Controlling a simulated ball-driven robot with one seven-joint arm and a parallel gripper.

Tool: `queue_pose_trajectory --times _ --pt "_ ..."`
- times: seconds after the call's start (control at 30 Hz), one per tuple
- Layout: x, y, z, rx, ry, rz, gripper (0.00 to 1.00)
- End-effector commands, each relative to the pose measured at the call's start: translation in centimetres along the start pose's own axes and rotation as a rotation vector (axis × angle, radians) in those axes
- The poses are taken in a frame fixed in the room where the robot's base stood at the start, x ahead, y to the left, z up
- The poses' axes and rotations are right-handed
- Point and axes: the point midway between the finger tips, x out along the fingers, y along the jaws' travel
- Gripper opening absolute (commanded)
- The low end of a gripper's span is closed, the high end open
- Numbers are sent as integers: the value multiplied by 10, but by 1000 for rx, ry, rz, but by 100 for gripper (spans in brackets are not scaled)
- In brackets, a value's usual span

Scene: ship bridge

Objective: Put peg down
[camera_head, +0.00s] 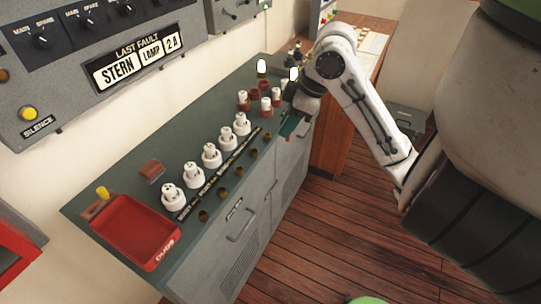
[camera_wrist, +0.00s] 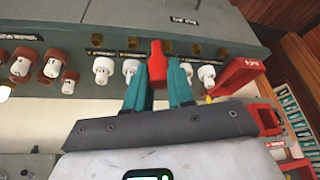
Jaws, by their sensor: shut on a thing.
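A red peg (camera_wrist: 157,66) is between the teal fingers of my gripper (camera_wrist: 158,80) in the wrist view. The gripper is shut on it, with the peg's red upper end showing past the fingertips. A row of brass-rimmed sockets (camera_head: 238,176) runs along the console's front edge, also seen in the wrist view (camera_wrist: 97,40). Whether the peg touches anything beneath it is hidden.
White round holders (camera_head: 211,155) stand in a row behind the sockets. Red-brown and white pieces (camera_head: 243,98) cluster near the gripper. A red tray (camera_head: 118,205) marked DUDS sits at the near left end. A fault panel (camera_head: 100,60) hangs on the wall.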

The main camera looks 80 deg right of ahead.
Motion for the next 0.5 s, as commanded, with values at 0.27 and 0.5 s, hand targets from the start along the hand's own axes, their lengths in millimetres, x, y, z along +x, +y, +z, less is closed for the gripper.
queue_pose_trajectory --times 0.27,0.5 --pt "16 9 -9 13 -2 -4 0" --pt "48 30 -34 13 -2 -2 0"
